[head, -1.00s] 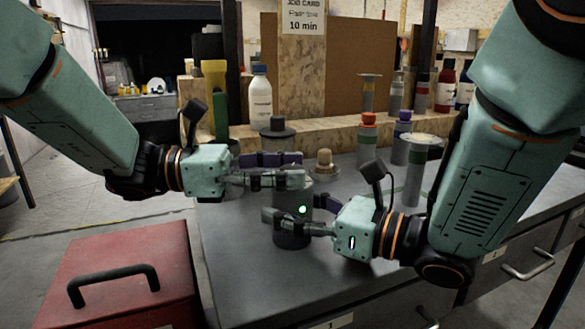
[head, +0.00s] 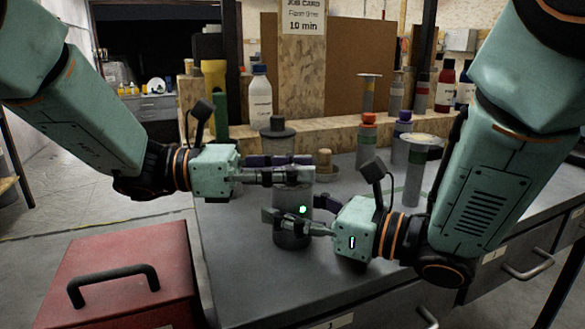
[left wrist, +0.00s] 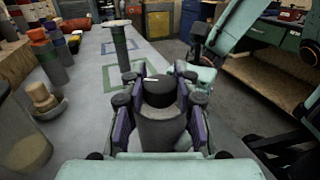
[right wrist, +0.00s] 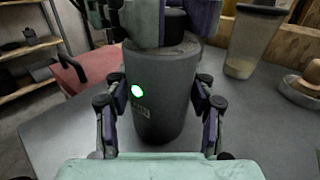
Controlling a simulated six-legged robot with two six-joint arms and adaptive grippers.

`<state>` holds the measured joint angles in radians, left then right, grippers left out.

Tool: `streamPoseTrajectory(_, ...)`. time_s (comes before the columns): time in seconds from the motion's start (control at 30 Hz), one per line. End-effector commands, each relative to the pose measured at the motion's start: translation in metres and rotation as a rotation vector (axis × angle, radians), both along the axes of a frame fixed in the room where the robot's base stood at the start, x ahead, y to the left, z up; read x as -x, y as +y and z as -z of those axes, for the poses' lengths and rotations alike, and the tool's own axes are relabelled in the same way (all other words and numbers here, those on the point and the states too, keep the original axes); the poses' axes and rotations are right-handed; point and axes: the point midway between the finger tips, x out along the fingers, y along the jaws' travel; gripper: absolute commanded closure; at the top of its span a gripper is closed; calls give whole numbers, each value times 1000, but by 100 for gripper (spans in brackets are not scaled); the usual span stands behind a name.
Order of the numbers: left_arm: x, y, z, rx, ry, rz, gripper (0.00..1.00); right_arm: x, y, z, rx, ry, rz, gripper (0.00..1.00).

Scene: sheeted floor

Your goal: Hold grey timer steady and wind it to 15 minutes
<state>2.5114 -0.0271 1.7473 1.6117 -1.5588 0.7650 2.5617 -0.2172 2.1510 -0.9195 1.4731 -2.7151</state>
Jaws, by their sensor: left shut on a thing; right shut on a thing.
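The grey timer (head: 291,238) is an upright cylinder on the bench, with a green light on its side. Its dark knob (left wrist: 162,91) has a white mark and sits on top; it also shows in the right wrist view (right wrist: 174,24). My left gripper (head: 302,167) is shut on the knob from the left, its fingers on either side. My right gripper (head: 294,212) is shut around the timer's body (right wrist: 158,95), below the left one. The knob is hidden by the left fingers in the head view, and I cannot read its setting.
A job card (head: 303,16) on a wooden post reads 10 min. A red toolbox (head: 128,278) stands at the front left.

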Motion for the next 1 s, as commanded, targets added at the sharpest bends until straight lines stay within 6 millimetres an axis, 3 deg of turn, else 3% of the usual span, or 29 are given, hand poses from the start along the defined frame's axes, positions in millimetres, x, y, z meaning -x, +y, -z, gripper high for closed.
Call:
streamPoseTrajectory(0.27,-1,0,0,2,-2,20,100,0,0,0,0,0,1,81)
streamPoseTrajectory(0.7,-1,-1,-1,4,-3,295,100,0,0,0,0,1,0,81)
streamPoseTrajectory(1.0,0,0,-1,4,-3,396,100,0,0,0,0,1,0,81)
